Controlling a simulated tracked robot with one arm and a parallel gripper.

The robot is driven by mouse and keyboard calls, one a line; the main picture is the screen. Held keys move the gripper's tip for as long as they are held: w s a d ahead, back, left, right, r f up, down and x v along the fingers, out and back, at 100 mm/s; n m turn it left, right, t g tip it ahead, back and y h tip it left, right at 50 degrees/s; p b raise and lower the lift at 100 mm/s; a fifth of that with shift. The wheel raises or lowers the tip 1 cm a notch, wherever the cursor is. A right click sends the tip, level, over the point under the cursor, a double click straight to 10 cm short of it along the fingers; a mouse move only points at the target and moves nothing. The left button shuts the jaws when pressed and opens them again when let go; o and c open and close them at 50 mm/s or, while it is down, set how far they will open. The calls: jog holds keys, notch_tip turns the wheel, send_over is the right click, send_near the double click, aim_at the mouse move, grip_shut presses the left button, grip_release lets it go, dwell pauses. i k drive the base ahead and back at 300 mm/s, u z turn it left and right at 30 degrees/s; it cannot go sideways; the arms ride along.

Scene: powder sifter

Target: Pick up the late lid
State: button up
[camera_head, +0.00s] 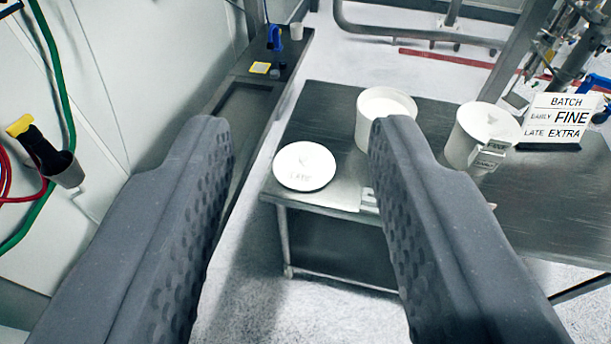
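A round white lid (303,166) with faint lettering, which looks like "LATE", lies flat on the left front corner of a dark metal table. My gripper (298,140) is open and empty. Its two dark grey fingers reach in from the bottom of the picture. The lid shows in the gap between the fingers, farther off and below them, and nothing touches it. The right finger partly hides a white tub (388,103) behind and to the right of the lid.
A second white tub (482,135) with small tags stands on the table (440,190) to the right. A sign (560,118) reads "BATCH, EARLY FINE, LATE EXTRA". A dark bench (262,88) runs along the left wall. Hoses (62,110) hang at far left.

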aim_at(300, 166)
jog(key=z, duration=0.25)
jog(key=i, duration=1.3)
jog(key=u, duration=0.35)
